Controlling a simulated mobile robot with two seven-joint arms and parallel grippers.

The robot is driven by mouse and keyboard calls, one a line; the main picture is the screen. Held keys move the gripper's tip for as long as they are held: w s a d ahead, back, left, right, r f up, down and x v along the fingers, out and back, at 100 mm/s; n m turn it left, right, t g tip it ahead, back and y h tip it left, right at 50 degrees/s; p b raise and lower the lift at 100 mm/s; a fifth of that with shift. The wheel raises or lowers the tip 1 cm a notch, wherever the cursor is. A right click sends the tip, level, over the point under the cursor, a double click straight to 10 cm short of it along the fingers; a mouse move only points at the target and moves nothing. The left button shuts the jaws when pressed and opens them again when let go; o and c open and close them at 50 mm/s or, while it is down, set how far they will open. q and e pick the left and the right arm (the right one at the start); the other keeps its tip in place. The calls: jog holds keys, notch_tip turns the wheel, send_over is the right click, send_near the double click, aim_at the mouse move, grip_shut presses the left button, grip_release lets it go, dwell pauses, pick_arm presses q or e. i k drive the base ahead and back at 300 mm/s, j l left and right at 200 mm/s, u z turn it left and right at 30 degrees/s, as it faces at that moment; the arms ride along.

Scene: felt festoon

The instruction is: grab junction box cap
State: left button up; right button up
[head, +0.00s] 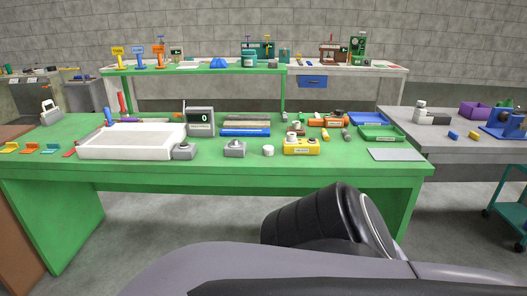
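The junction box cap cannot be picked out for certain at this size. A small grey box (235,149) with a raised knob on top sits near the front middle of the green table. A short white cylinder (268,151) stands just right of it. Another grey box (183,152) sits at the right front corner of the white tray. A yellow box (301,146) with round parts on top is further right. Neither of my grippers shows; only a dark link of my own arm fills the bottom foreground, below the table's front edge.
The green table (330,172) also holds a white tray (130,142), a grey display unit (200,121), a green tray (381,133) and a grey plate (396,154). The green table's front strip is mostly clear.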

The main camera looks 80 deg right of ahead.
aim_at(268, 150)
jog(key=l+z, duration=0.1)
jog(key=z, duration=3.2)
jog(key=i+j+z, duration=0.1)
jog(key=j+z, duration=0.25)
jog(key=i+j+z, duration=0.1)
jog(key=j+z, duration=0.2)
jog(key=i+j+z, duration=0.1)
jog(key=j+z, duration=0.2)
jog(key=j, duration=0.5)
jog(key=i+j+z, duration=0.1)
jog(key=j, duration=1.2)
